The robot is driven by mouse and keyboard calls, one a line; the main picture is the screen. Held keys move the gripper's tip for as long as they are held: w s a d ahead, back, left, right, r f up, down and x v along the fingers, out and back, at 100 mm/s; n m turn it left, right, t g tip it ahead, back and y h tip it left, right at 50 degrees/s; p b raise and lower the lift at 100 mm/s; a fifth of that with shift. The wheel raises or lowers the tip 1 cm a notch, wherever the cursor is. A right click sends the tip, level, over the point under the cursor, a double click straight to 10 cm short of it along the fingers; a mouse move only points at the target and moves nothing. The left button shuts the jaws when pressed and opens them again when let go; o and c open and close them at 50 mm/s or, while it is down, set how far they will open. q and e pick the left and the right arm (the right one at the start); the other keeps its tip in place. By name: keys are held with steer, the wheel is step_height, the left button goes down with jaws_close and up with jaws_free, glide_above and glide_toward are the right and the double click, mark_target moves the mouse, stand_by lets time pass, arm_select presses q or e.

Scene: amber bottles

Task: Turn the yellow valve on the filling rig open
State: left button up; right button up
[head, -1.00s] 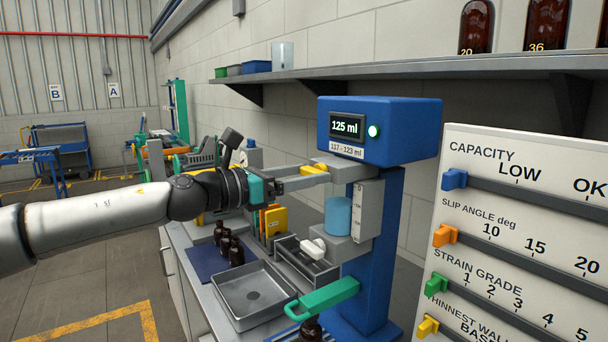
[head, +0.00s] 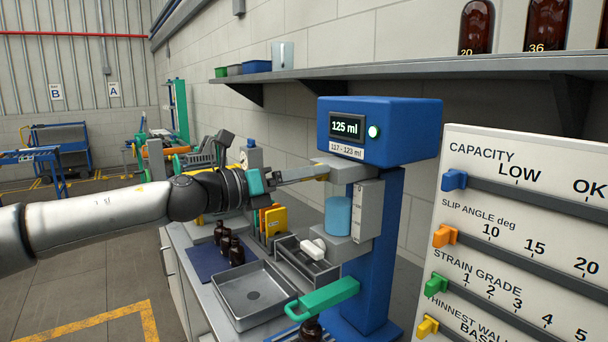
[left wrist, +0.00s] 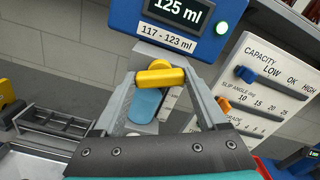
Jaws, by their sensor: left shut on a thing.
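The filling rig (head: 385,130) is a blue stand with a display reading 125 ml and a lit green lamp. Its yellow valve (left wrist: 161,77) is a short bar across the grey block under the head, seen in the left wrist view. My left gripper (left wrist: 160,82) is shut on it, with a finger at each end. In the head view my left gripper (head: 322,173) reaches the rig from the left, and only a sliver of yellow (head: 323,179) shows below the fingers. A light blue cylinder (head: 338,215) sits below the valve. My right gripper is out of view.
A grey tray (head: 255,297), small amber bottles (head: 236,252) and a green handle (head: 325,297) lie below on the bench. A white board with sliders (head: 520,250) stands close on the right. A shelf (head: 400,72) runs above.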

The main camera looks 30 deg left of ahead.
arm_select(q)
steer(key=n, duration=1.2)
steer(key=shift+a+n, duration=0.1)
steer(key=shift+n, duration=0.2)
stand_by(0.4)
steer(key=o, duration=1.3)
